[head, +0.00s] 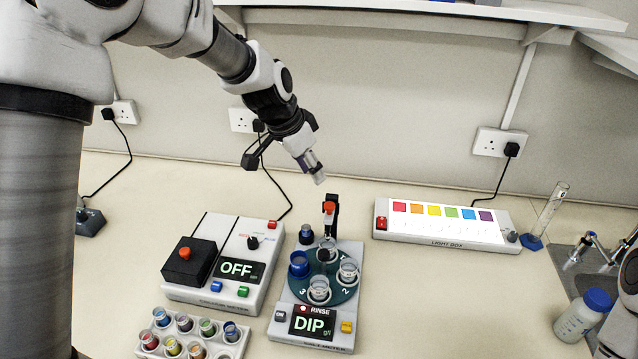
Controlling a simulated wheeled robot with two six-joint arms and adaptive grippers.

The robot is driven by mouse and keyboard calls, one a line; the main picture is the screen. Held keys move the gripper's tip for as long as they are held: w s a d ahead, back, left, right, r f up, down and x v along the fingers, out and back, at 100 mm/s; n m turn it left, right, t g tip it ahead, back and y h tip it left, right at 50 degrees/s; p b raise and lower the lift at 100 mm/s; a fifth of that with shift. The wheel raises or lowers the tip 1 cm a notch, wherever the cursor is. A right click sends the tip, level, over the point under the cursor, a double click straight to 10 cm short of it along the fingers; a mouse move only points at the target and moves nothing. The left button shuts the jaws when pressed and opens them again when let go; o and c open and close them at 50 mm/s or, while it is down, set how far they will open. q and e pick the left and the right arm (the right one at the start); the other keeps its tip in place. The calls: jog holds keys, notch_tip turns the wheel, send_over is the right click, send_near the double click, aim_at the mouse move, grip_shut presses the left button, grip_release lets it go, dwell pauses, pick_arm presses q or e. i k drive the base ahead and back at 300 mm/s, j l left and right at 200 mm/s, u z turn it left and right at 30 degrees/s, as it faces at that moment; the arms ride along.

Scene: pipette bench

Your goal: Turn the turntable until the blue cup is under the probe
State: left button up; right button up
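The turntable (322,269) is a dark teal disc with numbered places on a grey unit whose display reads "DIP". The blue cup (299,264) sits at the disc's left side. Clear cups stand at the right (348,271) and front (319,290); another cup (326,250) stands at the back, below the probe (330,212), which has a red top on a black post. The blue cup is not under the probe. My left gripper (315,172) is above and behind the unit, apart from it, pointing down; its fingers look shut and empty. My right gripper is not in view.
Left of the unit is a grey box (238,268) reading "OFF". A rack of coloured vials (190,336) stands in front. A light box (447,222) lies at the back right. A white bottle (583,315) and sink are far right. The bench right of the unit is clear.

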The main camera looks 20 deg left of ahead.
aim_at(339, 292)
jog(key=k, duration=1)
